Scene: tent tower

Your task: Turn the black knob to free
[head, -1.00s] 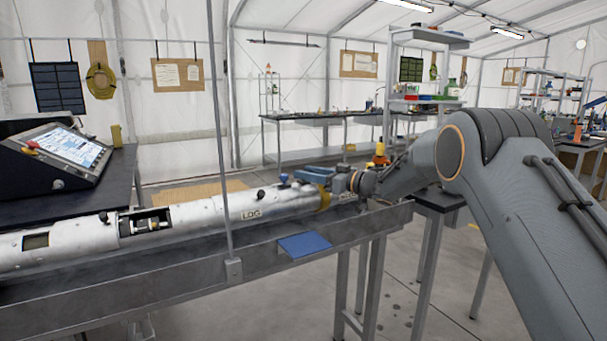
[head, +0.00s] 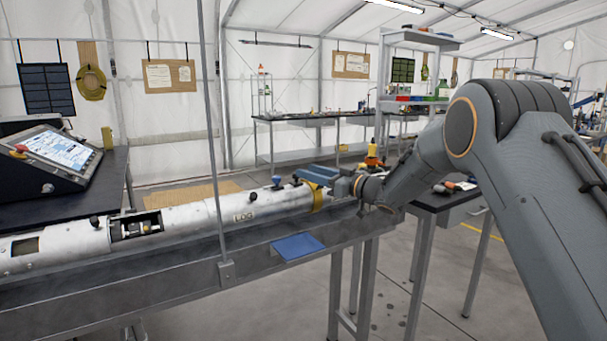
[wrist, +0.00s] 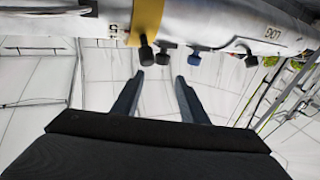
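A silver tube (head: 180,216) marked LOG lies along a grey trough. In the wrist view, two black knobs, one (wrist: 146,52) at the yellow band (wrist: 146,22) and one (wrist: 167,57) beside it, stick out of the tube. A blue knob (wrist: 194,59) and another black knob (wrist: 248,60) are farther right. My gripper (wrist: 157,84) is open and empty, its fingertips apart from the knobs. In the head view my gripper (head: 318,175) is at the tube's right end, by the yellow band (head: 316,198); the knobs there are hidden or too small to tell.
A blue pad (head: 298,247) lies on the trough edge. A thin upright pole (head: 213,120) stands in front of the tube. A console (head: 58,152) sits on a table at left. A bench with tools (head: 445,195) stands at right.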

